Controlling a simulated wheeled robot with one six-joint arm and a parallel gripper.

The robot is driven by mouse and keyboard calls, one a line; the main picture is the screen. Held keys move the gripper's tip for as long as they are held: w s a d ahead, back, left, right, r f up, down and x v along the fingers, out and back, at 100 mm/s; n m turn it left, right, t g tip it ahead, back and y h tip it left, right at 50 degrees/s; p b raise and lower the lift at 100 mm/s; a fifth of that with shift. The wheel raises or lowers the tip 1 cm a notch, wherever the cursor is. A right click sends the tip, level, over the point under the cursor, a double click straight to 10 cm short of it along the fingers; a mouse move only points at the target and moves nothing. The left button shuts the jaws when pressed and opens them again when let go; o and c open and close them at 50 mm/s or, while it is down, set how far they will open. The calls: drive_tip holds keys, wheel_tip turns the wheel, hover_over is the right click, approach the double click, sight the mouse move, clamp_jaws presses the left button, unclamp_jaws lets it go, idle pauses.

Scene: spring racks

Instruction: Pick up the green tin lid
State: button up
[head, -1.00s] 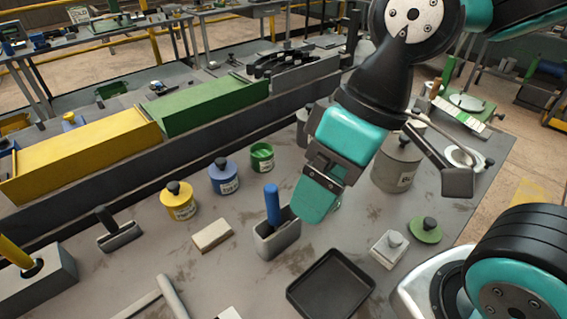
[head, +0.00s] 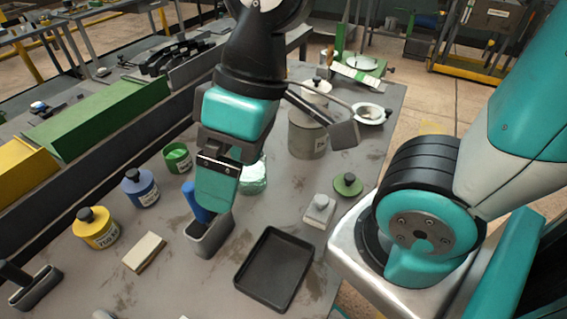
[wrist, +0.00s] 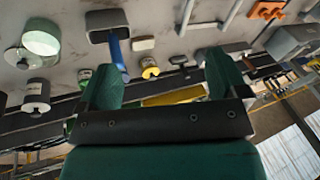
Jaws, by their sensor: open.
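The green tin lid (head: 348,185) is a flat green disc with a dark knob, lying on the grey bench near its right edge in the head view. My gripper (head: 214,192) is above the bench, well left of the lid, in front of a blue handle. In the wrist view my gripper (wrist: 164,82) shows two green fingers spread apart with nothing between them. I cannot make out the lid in the wrist view. An open green tin (head: 178,158) stands left of my gripper.
A white block with a knob (head: 318,210) sits just left of the lid. A black tray (head: 272,268) lies nearer. A grey holder (head: 208,238) with the blue handle is under my gripper. A large grey canister (head: 306,138) and pale green cylinder (head: 253,178) stand behind.

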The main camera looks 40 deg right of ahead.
drive_tip(key=w+d+f+m+t+h+p, duration=0.1)
drive_tip(key=w+d+f+m, duration=0.2)
drive_tip(key=w+d+m, duration=0.45)
drive_tip(key=m+g+h+p, duration=0.1)
drive_tip(key=m+h+p, duration=0.15)
drive_tip(key=m, duration=1.35)
hover_over(352, 175)
drive_tip(key=b, duration=0.1)
wheel_tip(352, 175, down, 11)
drive_tip(key=shift+m+h, duration=0.25)
drive_tip(key=shift+h, duration=0.1)
drive_tip(key=f, duration=1.1)
drive_tip(key=shift+s+f+p, duration=0.2)
drive_tip(key=shift+p, duration=0.2)
drive_tip(key=shift+w+f+p, duration=0.15)
drive_tip(key=shift+f+p, duration=0.3)
drive_tip(key=shift+f, duration=1.1)
drive_tip(key=shift+w+f+p, duration=0.1)
drive_tip(key=shift+f+p, duration=0.35)
drive_tip(key=shift+f, duration=1.05)
drive_tip(key=c, duration=0.6)
